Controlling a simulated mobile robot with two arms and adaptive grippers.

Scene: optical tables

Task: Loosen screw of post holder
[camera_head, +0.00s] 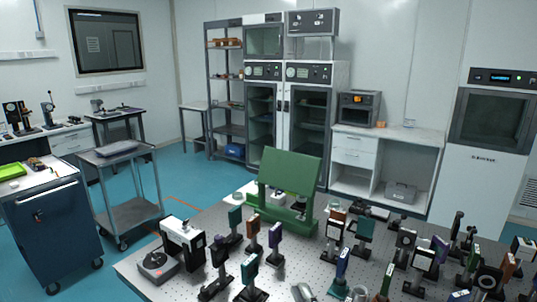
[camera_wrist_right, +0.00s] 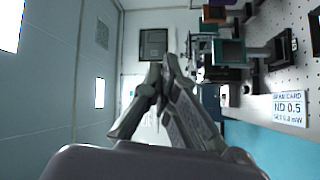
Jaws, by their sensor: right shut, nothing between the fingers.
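Several optical mounts on posts and dark post holders stand on the perforated optical table (camera_head: 150,287) in the head view. One is a teal mount (camera_head: 249,270) near the front, another a purple mount (camera_head: 275,238). I cannot tell which post holder is meant, and no screw is clear at this size. My right gripper (camera_head: 303,292) is at the bottom edge of the head view, low over the table's front part. In the right wrist view its fingers (camera_wrist_right: 166,72) are together and empty. Mounts (camera_wrist_right: 228,52) appear beside them, turned sideways. My left gripper is not in view.
A green stand (camera_head: 290,180) rises at the table's back. A white-and-black device (camera_head: 183,240) stands at the left. Mounts crowd the right side. A label card reading ND 0.5 (camera_wrist_right: 289,107) shows in the wrist view. A grey cart (camera_head: 130,190) stands beyond the table.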

